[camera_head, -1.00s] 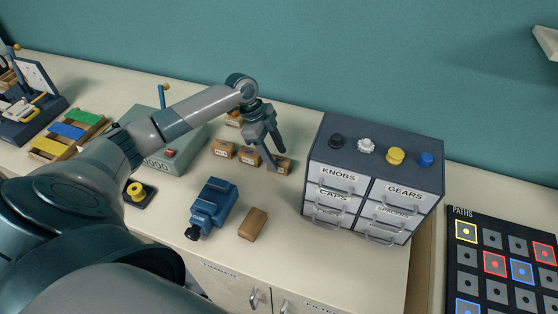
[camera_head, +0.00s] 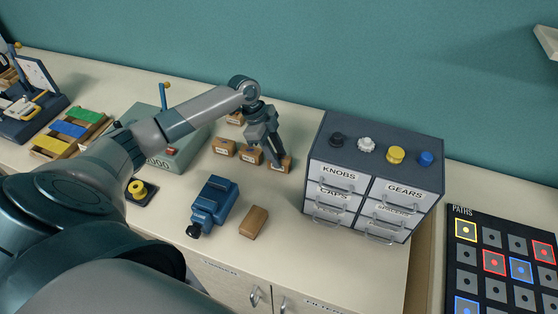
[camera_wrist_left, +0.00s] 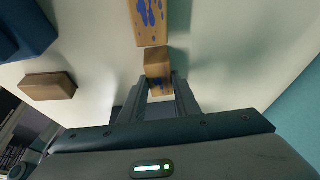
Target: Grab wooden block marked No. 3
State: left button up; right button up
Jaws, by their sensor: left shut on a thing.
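Small wooden blocks stand in a row on the counter: a left one (camera_head: 223,147), a middle one (camera_head: 248,155) and a right one (camera_head: 286,164). Another wooden block (camera_head: 235,118) stands behind them. Their marks are too small to read as numbers. My left gripper (camera_head: 271,163) is down at the right block, shut on it. My right gripper is not in view.
A drawer cabinet (camera_head: 322,153) with knobs on top stands close to the right of the gripper. A blue device (camera_head: 214,199) and a plain brown block (camera_head: 254,222) lie in front. A green box (camera_head: 178,145) stands left. Counter between row and brown block is clear.

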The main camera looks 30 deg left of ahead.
pick_arm(q)
jog(key=shift+r, duration=0.15)
jog(key=shift+r+b, duration=0.45)
jog(key=shift+r, duration=0.2)
notch_tip(320, 180, up, 8)
jog(key=b, duration=0.2)
jog(key=shift+r+b, duration=0.25)
jog(key=shift+b, duration=0.15)
